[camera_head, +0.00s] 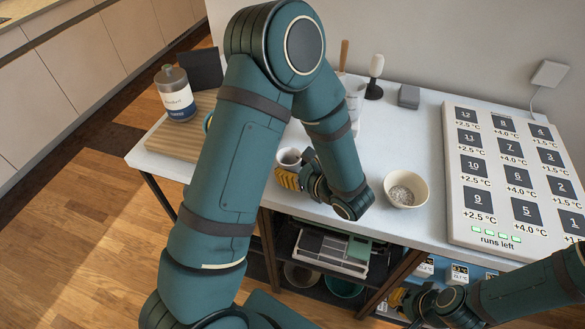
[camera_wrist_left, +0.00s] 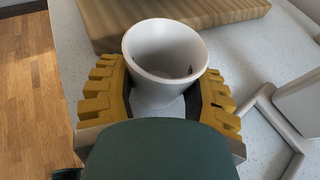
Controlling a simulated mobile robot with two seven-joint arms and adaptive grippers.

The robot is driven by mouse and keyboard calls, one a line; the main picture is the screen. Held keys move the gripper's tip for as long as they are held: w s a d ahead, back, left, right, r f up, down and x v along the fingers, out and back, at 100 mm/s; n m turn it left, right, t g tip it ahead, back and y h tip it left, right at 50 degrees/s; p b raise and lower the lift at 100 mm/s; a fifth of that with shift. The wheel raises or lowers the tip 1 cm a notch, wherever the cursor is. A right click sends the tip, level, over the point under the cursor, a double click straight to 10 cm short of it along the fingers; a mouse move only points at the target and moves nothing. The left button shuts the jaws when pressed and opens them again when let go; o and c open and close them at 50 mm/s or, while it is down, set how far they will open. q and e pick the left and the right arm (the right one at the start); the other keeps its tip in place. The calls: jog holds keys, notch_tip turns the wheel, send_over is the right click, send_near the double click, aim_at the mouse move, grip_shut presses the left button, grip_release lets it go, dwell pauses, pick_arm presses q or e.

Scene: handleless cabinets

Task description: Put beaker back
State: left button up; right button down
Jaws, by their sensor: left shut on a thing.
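A white, cup-shaped beaker (camera_head: 289,157) is at the front of the white worktop, just right of the wooden board. My left gripper (camera_head: 289,177) is shut on it, partly hidden behind my left arm in the head view. In the left wrist view the beaker (camera_wrist_left: 165,50) sits between the yellow finger pads, its open mouth showing a small dark mark inside. I cannot tell whether its base touches the worktop. My right gripper (camera_head: 402,301) is low at the right, in front of the shelves; its opening is unclear.
A wooden board (camera_head: 180,140) holds a labelled bottle (camera_head: 176,95). A small bowl (camera_head: 405,188) with pale contents stands right of my left gripper. A large numbered panel (camera_head: 515,180) fills the right side. Open shelves (camera_head: 330,250) lie below. The worktop between bowl and back wall is mostly clear.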

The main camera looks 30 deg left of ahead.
pick_arm(q)
jog(key=o, duration=1.3)
jog(key=shift+c, duration=0.2)
jog(key=p+v, duration=0.1)
jog(key=v, duration=1.1)
jog(key=shift+s, duration=0.1)
jog(key=shift+d, duration=0.1)
